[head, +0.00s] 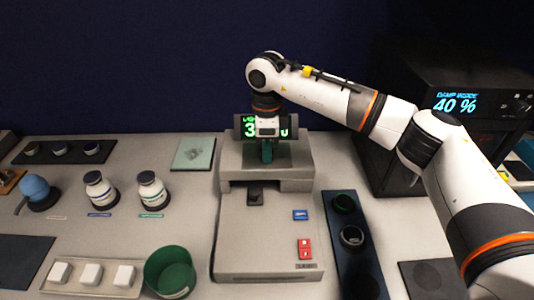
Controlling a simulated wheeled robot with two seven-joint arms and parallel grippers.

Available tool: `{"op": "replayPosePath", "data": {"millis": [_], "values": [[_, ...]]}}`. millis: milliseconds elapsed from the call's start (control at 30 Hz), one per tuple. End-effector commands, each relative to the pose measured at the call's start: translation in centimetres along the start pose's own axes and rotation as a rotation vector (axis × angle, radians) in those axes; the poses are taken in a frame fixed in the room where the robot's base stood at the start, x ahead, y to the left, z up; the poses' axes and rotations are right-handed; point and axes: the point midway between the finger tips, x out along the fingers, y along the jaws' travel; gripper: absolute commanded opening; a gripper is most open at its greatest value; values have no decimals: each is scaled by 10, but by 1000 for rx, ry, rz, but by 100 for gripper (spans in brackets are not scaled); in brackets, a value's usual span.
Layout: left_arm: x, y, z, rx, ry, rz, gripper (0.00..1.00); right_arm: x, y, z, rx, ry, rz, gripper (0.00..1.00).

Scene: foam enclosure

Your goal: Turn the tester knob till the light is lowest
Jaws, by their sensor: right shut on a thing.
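The grey tester (232,240) stands in the middle of the bench, with a raised block at its back. A dark display (249,127) on top shows green characters, including a 3; my right wrist covers part of it. My right gripper (267,153) points down at the raised block, in front of the display. It is shut on the tester knob, which is mostly hidden by the gripper. A blue button (300,215) and a red double switch (304,249) are on the tester's front plate. My left gripper is out of view.
A black box (455,75) at right has a display reading 40 %. My right arm passes in front of it. A dark tray (341,225) with round holders lies right of the tester. Two jars (152,190), a green cup (170,272) and white blocks (90,273) are at left.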

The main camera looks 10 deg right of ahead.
Motion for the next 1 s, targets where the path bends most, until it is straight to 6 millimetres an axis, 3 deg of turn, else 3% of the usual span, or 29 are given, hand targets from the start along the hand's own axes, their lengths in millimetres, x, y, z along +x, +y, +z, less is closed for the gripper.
{"op": "replayPosePath", "data": {"millis": [500, 1000], "values": [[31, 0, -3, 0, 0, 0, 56, 0, 1, 0, 443, 3, 4, 11], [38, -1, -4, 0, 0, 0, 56, -2, 1, 0, 618, 3, 4, 11]]}}
